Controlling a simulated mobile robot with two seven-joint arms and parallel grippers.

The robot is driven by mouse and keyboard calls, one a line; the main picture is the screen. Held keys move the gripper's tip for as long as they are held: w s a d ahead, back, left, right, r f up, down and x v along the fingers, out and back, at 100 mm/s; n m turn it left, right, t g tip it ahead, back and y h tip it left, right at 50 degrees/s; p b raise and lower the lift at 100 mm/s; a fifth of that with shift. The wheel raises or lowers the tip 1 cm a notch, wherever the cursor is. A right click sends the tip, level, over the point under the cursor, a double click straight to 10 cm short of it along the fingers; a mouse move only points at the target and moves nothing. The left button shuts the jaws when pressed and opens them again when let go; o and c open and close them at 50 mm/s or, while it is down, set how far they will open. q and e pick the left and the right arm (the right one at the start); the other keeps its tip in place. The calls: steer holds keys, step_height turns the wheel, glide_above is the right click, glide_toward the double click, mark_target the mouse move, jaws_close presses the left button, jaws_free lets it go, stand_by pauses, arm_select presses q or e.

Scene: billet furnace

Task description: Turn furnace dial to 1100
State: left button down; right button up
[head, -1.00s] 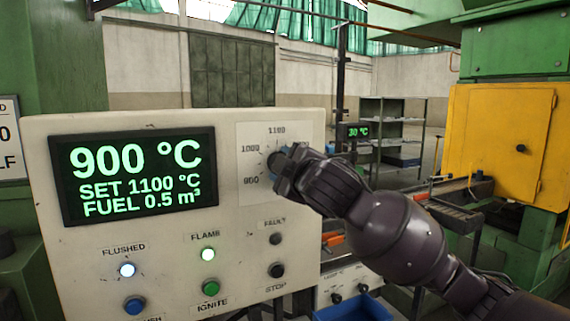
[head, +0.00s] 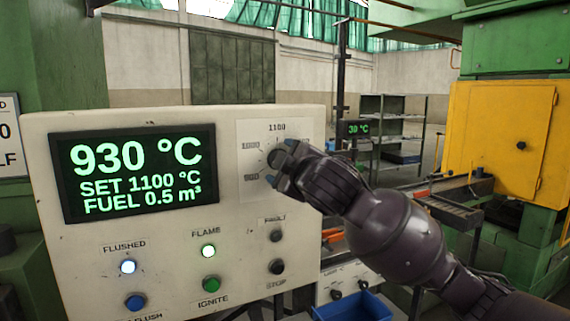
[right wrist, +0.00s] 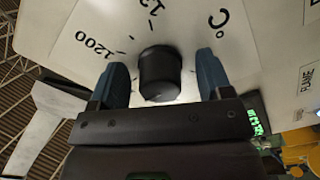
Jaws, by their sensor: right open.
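The furnace panel (head: 235,215) carries a dial plate (head: 253,133) marked 1100 at its top, with 1000 and 900 to the left. The black dial knob (head: 275,157) is partly hidden by my right gripper (head: 281,164) in the head view. In the right wrist view the knob (right wrist: 160,74) stands between the two blue fingertips of my right gripper (right wrist: 163,82), with a gap on each side. That gripper is open. The display (head: 135,172) reads 930 °C, SET 1100 °C, FUEL 0.5 m³. My left gripper is not in view.
The FLUSHED lamp (head: 128,267) is lit. A blue bin (head: 352,306) stands below right, and a yellow cabinet (head: 500,145) at the right.

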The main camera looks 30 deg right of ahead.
steer(key=s+b, duration=0.6)
steer(key=s, duration=0.4)
steer(key=shift+s+a+b, duration=0.3)
steer(key=shift+s+b, duration=0.05)
steer(key=shift+b, duration=0.05)
stand_by(0.5)
